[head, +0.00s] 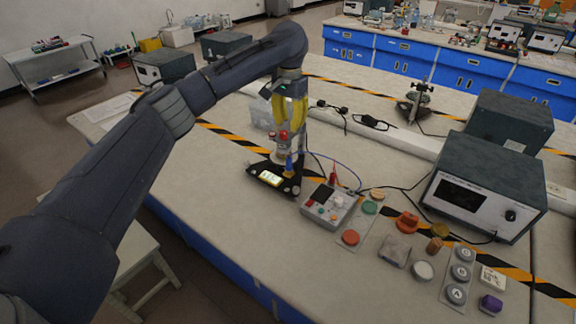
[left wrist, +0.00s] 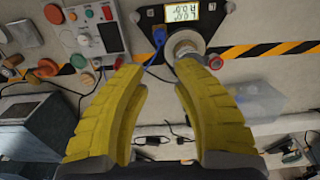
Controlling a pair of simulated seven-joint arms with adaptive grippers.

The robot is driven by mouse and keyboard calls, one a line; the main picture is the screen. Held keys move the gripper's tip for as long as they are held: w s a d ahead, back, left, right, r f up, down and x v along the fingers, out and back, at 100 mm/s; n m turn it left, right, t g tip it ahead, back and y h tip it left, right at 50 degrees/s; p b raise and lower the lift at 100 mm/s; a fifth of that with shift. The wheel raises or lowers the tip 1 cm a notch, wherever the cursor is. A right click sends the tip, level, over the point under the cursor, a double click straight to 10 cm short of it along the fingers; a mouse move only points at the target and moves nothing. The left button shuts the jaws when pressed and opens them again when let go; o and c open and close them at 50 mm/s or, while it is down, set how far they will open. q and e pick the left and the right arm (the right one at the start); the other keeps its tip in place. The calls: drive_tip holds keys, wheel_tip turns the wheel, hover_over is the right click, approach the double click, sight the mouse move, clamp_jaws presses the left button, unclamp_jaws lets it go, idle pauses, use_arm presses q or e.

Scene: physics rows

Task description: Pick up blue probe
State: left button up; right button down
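The blue probe (head: 289,165) stands upright at the black triangular base (head: 262,188) of a small stand, with a blue cable running off to the right. It also shows in the left wrist view (left wrist: 159,38), small, beyond the fingertips. My left gripper (head: 287,122) has yellow fingers and hangs above the stand, pointing down. In the left wrist view the fingers (left wrist: 160,68) are apart with nothing between them, so the gripper is open, and the probe lies ahead of the gap. My right gripper is in neither view.
A grey meter box (head: 328,205) with a red probe (head: 333,174) stands right of the stand. Coloured caps, blocks and a large grey instrument (head: 485,185) lie farther right. A clear bin (head: 262,112) is behind the gripper. The bench's front left (head: 215,165) is clear.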

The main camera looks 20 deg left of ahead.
sight(289, 158)
use_arm(q)
wheel_tip(289, 158, down, 15)
drive_tip(key=shift+r, duration=0.1)
idle(0.8)
drive_tip(key=shift+c, duration=0.5)
clamp_jaws()
